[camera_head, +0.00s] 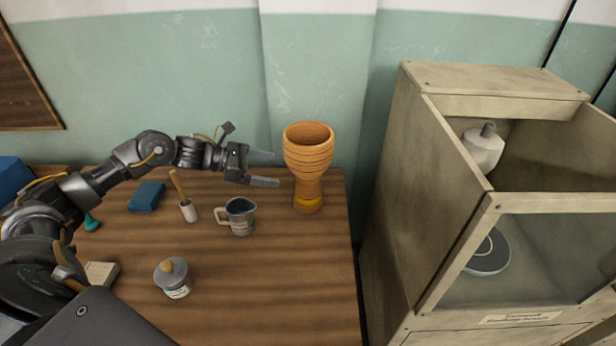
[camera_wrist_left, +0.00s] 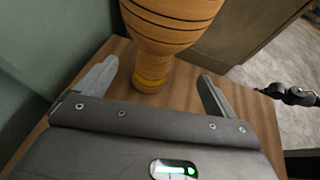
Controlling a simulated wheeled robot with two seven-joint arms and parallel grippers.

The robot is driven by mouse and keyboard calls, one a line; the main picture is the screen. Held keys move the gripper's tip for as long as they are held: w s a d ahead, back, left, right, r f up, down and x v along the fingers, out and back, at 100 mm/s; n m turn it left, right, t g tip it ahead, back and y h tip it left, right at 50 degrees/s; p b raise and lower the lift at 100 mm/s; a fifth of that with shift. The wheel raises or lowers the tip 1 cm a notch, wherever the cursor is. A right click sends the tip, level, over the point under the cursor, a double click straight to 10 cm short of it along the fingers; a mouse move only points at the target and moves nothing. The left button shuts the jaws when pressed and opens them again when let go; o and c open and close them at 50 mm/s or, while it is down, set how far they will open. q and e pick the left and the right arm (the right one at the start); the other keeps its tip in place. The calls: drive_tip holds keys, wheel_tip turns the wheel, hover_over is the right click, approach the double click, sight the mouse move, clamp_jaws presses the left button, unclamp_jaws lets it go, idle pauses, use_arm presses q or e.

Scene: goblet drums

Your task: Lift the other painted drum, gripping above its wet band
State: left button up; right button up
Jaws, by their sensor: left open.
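An orange-brown goblet drum (camera_head: 308,160) with dark rings stands upright near the right end of the wooden table. A yellow band (camera_head: 308,201) circles its foot. My left gripper (camera_head: 264,168) is open just left of the drum, with its fingers pointing at it. In the left wrist view the drum (camera_wrist_left: 168,25) stands ahead, between the directions of the two spread fingers (camera_wrist_left: 155,85), and its yellow band (camera_wrist_left: 150,82) shows low down. The drum's top is cut off there. I see no contact between fingers and drum.

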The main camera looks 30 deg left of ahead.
sight(300, 174)
use_arm(q)
drive_tip(key=x, duration=0.5)
drive_tip(key=shift+w, duration=0.1)
use_arm(e)
drive_tip(key=shift+s+d+f, duration=0.15)
drive_tip(key=shift+s+f, duration=0.1)
drive_tip(key=shift+f, duration=0.2)
drive_tip(key=shift+s+d+f, duration=0.1)
drive_tip(key=shift+s+f, duration=0.15)
drive_tip(key=shift+f, duration=0.2)
use_arm(q)
drive_tip(key=x, duration=0.2)
drive_tip(key=p+x, duration=0.1)
drive_tip(key=x, duration=0.2)
drive_tip(key=shift+w+a+f+p, duration=0.15)
drive_tip(key=shift+w+a+p, duration=0.1)
drive_tip(key=shift+p, duration=0.05)
use_arm(e)
drive_tip(key=s+f, duration=0.1)
drive_tip(key=s+d+f, duration=0.1)
drive_tip(key=shift+f, duration=0.35)
use_arm(q)
drive_tip(key=c, duration=1.4)
drive_tip(key=shift+c, duration=0.3)
